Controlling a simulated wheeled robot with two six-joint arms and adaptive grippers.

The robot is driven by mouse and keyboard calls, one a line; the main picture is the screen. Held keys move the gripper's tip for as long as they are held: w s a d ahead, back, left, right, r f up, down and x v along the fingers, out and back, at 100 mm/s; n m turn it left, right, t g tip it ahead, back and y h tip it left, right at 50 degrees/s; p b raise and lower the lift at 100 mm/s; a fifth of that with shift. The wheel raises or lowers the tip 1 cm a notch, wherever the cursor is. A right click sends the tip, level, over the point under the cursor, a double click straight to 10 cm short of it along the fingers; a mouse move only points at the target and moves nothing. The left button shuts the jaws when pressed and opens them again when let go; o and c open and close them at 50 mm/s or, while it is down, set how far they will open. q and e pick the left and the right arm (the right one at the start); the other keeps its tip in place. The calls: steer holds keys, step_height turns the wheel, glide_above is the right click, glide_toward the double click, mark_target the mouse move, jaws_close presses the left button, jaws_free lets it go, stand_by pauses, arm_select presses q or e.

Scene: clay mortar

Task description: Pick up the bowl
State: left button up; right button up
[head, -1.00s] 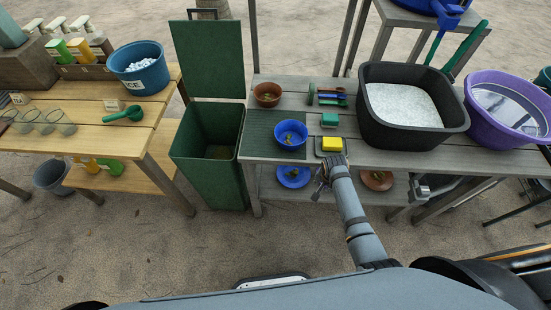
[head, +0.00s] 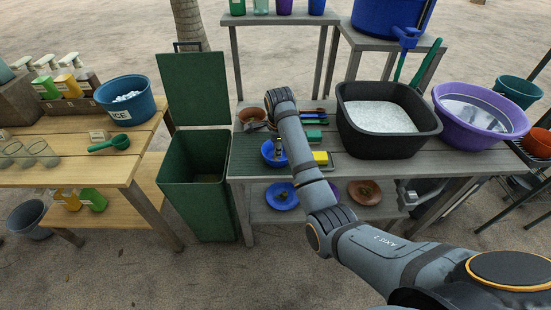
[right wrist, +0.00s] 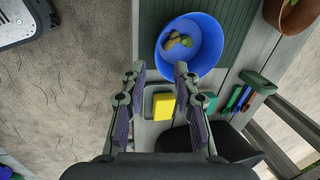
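A blue bowl (head: 268,153) with a few brownish-green scraps in it stands on the dark green mat at the left of the grey bench. It shows clearly in the right wrist view (right wrist: 208,45), just beyond my fingertips. My right gripper (right wrist: 160,72) is open and empty, its right fingertip close to the bowl's near rim; contact cannot be told. In the head view my right gripper (head: 278,144) is partly hidden by its own arm and overlaps the bowl. A brown bowl (head: 251,114) stands behind it. My left gripper is not in view.
A yellow sponge (head: 320,157) lies right of the blue bowl, with a green block and brushes behind. A black tub (head: 350,132) and purple basin (head: 448,124) fill the bench's right. A green bin (head: 195,190) stands left. A blue plate (head: 281,206) lies on the lower shelf.

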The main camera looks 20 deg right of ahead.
mark_target(278, 162)
steer(key=x, duration=0.5)
steer(key=shift+f, duration=0.3)
steer(key=x, duration=0.5)
steer(key=shift+s+d+f, duration=0.15)
steer(key=shift+d, duration=0.05)
jaws_close()
